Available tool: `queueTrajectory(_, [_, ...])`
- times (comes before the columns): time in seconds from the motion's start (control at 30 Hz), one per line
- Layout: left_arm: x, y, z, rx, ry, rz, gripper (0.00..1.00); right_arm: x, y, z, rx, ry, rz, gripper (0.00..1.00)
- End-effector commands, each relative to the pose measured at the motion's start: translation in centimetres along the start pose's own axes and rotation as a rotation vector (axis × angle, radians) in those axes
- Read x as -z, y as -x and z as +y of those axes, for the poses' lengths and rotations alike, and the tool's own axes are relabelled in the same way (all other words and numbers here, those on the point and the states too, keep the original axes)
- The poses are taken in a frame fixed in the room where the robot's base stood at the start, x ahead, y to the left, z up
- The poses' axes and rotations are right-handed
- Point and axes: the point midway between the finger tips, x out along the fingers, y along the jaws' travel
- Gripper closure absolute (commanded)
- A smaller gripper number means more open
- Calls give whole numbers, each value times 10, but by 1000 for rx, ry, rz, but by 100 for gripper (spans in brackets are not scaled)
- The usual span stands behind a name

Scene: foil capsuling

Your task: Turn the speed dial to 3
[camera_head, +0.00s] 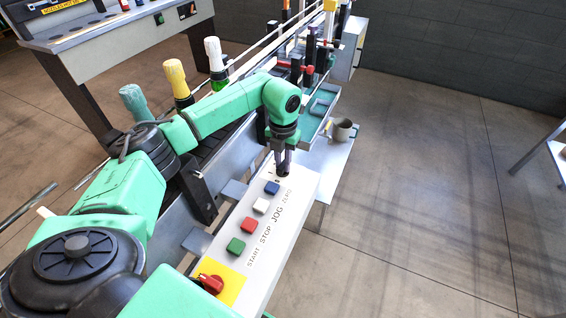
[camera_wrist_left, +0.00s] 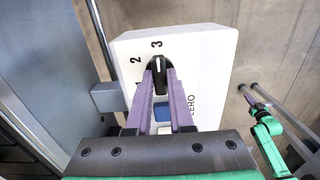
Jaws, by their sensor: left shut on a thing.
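The speed dial (camera_wrist_left: 160,74) is a black knob with a pale pointer line on the white control panel (camera_wrist_left: 208,48). The figures 1, 2 and 3 run round its left and top; the pointer line faces up, close to the 3. My left gripper (camera_head: 283,172) points down at the far end of the panel. In the left wrist view its two purple fingers (camera_wrist_left: 160,80) are shut on the dial, one on each side. In the head view the gripper hides most of the dial. My right gripper (camera_wrist_left: 246,93) is small and unclear at the wrist view's right.
Blue, white, red and green buttons (camera_head: 236,245) line the panel nearer to me, then a red knob (camera_head: 209,283) on a yellow plate. Bottles with foil tops (camera_head: 176,78) stand on the line at the left. A grey mug (camera_head: 343,130) stands beyond.

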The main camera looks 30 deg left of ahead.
Motion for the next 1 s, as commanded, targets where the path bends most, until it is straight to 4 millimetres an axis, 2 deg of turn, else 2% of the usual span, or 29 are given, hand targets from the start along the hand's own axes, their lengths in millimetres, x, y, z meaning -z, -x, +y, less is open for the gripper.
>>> queueTrajectory(0.33, [-2,3,0,2,-3,-6,100,0,0,1,-1,0,-1,100])
queueTrajectory(0.37, [-2,3,0,2,-3,-6,69,0,0,1,-1,0,-1,100])
queueTrajectory(0.4, [-1,2,0,1,-3,-6,53,0,0,1,-1,0,-1,100])
queueTrajectory(0.43, [-1,2,0,1,-3,-5,50,0,0,1,-2,0,-1,100])
queueTrajectory(0.77, [-1,2,0,0,-2,-2,50,-1,0,1,-2,0,-1,100])
queueTrajectory(0.87, [-1,10,0,1,-2,-3,50,-1,-3,1,-2,0,-1,100])
queueTrajectory(1.0, [-1,35,0,0,-1,-7,50,-1,-9,1,-2,0,-1,100])
